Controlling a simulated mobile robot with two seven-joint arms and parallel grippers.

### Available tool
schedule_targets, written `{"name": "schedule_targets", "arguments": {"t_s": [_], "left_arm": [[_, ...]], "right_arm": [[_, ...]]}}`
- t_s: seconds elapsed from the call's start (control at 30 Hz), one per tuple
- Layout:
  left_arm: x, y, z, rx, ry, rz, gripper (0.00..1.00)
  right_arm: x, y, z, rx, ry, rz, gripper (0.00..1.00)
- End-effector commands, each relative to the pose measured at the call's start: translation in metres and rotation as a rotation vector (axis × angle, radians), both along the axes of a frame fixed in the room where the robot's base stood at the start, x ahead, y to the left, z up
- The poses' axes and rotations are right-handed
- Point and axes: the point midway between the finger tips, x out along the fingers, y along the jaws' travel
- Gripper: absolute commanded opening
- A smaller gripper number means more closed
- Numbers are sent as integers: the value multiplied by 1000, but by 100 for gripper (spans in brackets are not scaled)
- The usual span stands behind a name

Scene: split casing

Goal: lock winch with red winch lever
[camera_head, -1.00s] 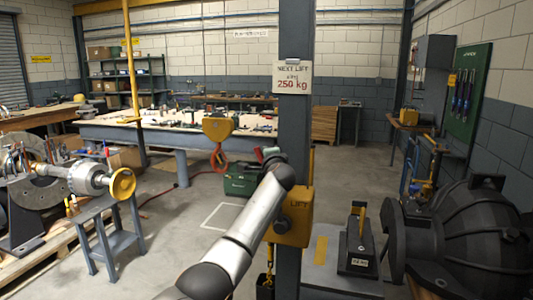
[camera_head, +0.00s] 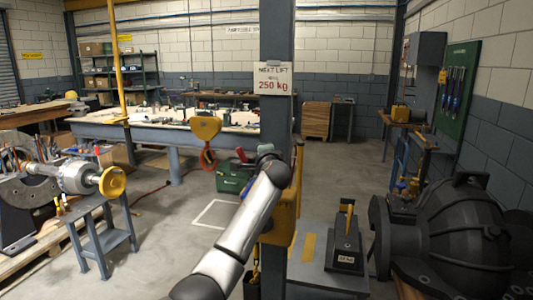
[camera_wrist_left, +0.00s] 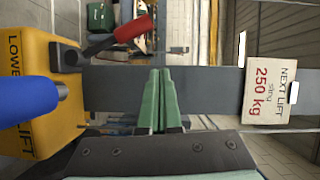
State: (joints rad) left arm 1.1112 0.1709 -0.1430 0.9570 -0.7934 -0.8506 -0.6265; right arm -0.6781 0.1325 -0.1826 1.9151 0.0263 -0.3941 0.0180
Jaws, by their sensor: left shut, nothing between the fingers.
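The yellow winch (camera_head: 283,222) is mounted on the grey post (camera_head: 275,40). In the left wrist view the winch (camera_wrist_left: 40,75) carries LOWER and LIFT lettering. The red winch lever (camera_wrist_left: 132,28) sticks out there from a dark pivot at the winch's edge. A blue handle (camera_wrist_left: 28,104) crosses the winch face. My left gripper (camera_wrist_left: 160,75) has its green fingers together, empty, in front of the post, apart from the red lever and the blue handle. In the head view this gripper (camera_head: 267,152) is beside the post, above the winch. My right gripper is not in view.
A sign (camera_head: 273,78) reading 250 kg hangs on the post. A yellow hoist block (camera_head: 205,128) with an orange hook hangs to the left. A weight (camera_head: 346,240) stands on a grey stand, with a large black casing (camera_head: 450,235) at the right.

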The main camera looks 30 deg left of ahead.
Motion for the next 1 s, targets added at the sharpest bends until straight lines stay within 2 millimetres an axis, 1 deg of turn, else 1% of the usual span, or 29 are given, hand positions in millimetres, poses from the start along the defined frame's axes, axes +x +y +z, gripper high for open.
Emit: {"name": "schedule_targets", "arguments": {"t_s": [0.3,0.53,0.73,1.0], "left_arm": [[-32,-26,6,0,-2,-2,0],[-52,-40,11,-1,-1,-1,0],[-59,-45,13,0,1,0,0],[-59,-45,13,0,1,0,0]], "right_arm": [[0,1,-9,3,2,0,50],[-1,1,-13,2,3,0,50],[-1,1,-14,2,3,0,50],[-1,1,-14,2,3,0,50]]}}
